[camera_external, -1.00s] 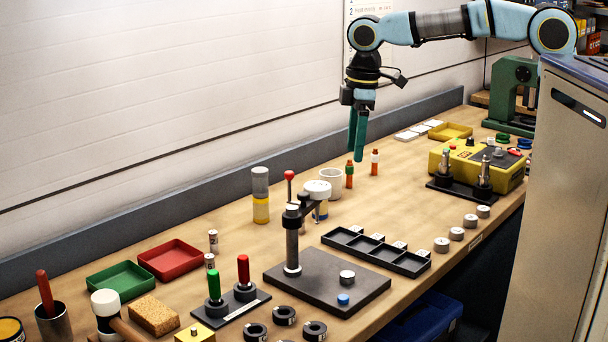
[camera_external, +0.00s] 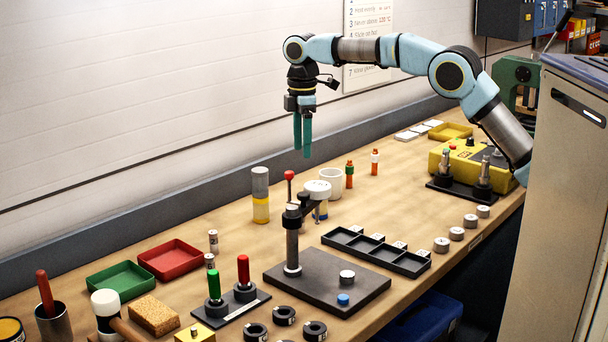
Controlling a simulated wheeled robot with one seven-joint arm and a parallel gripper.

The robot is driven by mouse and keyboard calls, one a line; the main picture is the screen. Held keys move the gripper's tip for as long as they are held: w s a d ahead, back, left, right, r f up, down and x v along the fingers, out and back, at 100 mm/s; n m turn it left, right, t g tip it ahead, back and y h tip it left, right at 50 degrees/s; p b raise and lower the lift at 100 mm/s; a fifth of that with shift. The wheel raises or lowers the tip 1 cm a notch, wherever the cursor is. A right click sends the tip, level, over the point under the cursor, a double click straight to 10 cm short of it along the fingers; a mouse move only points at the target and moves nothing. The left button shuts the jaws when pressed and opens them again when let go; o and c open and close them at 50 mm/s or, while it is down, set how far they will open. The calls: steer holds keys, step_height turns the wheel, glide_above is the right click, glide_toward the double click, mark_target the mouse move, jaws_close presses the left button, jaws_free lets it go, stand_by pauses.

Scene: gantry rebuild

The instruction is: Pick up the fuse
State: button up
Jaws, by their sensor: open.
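Two small pale cylinders with dark bands look like fuses. One (camera_external: 213,240) stands upright right of the red tray, and the other (camera_external: 209,261) is just in front of it; I cannot tell which one is meant. My gripper (camera_external: 302,152) has teal fingers pointing down and is open and empty. It hangs in the air above the back of the bench, up and to the right of both cylinders, apart from everything.
A yellow-grey bottle (camera_external: 260,195) stands below and left of my gripper. A press-like stand with a red-knobbed lever (camera_external: 292,240) rises at mid-bench. Red (camera_external: 174,258) and green (camera_external: 120,282) trays lie left. Red and green handles (camera_external: 243,272) stand in front.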

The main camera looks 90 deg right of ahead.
steer(key=p, duration=0.1)
glide_above(301, 232)
steer(key=f, duration=1.4)
steer(key=shift+s+d+f, duration=0.25)
steer(key=shift+d+f, duration=0.1)
steer(key=shift+w+d+f+p, duration=0.1)
steer(key=shift+f+p, duration=0.55)
steer(key=shift+f, duration=0.65)
steer(key=shift+w+d+f+p, duration=0.1)
steer(key=shift+f+p, duration=0.5)
steer(key=shift+f, duration=0.7)
jaws_close()
